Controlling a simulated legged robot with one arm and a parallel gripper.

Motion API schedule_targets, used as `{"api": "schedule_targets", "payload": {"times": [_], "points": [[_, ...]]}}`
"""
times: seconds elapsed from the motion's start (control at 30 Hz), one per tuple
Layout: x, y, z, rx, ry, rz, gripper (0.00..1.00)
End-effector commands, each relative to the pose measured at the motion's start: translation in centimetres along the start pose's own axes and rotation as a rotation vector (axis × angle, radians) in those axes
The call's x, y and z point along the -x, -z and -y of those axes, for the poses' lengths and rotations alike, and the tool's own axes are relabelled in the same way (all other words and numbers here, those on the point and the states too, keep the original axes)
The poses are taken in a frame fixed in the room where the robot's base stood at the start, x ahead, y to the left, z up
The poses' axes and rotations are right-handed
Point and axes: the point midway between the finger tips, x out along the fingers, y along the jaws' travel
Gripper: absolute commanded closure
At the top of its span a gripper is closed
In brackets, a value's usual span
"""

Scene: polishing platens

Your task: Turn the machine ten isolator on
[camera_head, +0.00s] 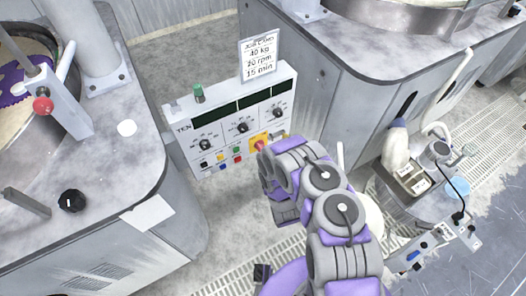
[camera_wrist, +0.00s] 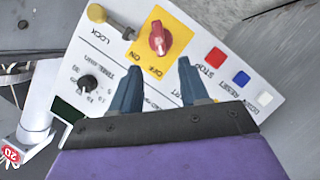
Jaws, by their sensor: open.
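The machine ten control panel (camera_head: 235,120) is a white box marked "TEN", with dials, dark displays and coloured buttons. Its isolator is a red rotary knob (camera_wrist: 159,38) on a yellow plate (camera_wrist: 182,28) printed ON and OFF. In the head view the red knob (camera_head: 259,146) shows at the panel's lower right, just beside my gripper. My gripper (camera_wrist: 158,80) is open and empty in the wrist view. Its two dark fingertips point at the yellow plate, just short of the knob in the picture. I cannot tell whether they touch the panel.
A yellow-ended lock pin (camera_wrist: 97,13) sits beside the plate. Red (camera_wrist: 216,57), blue and white buttons lie on its other side. A sign (camera_head: 260,55) stands on the panel. Grey machine cabinets (camera_head: 130,215) flank it, with a pump unit (camera_head: 420,185) at right.

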Motion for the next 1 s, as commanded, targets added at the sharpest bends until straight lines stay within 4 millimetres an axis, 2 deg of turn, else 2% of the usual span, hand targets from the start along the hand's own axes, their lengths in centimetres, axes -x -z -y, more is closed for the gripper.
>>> {"api": "schedule_targets", "payload": {"times": [0.1,0.3,0.6,0.8,1.0], "points": [[-2.6,-0.1,0.0,-0.003,-0.006,-0.003,0.55],[-6.3,-0.2,0.1,-0.004,-0.003,0.0,0.55],[-11.2,-0.2,0.1,-0.002,-0.001,0.001,0.55],[-13.0,-0.1,0.1,-0.002,0.0,0.001,0.55],[-13.5,-0.1,0.1,-0.001,0.003,0.003,0.55]]}}
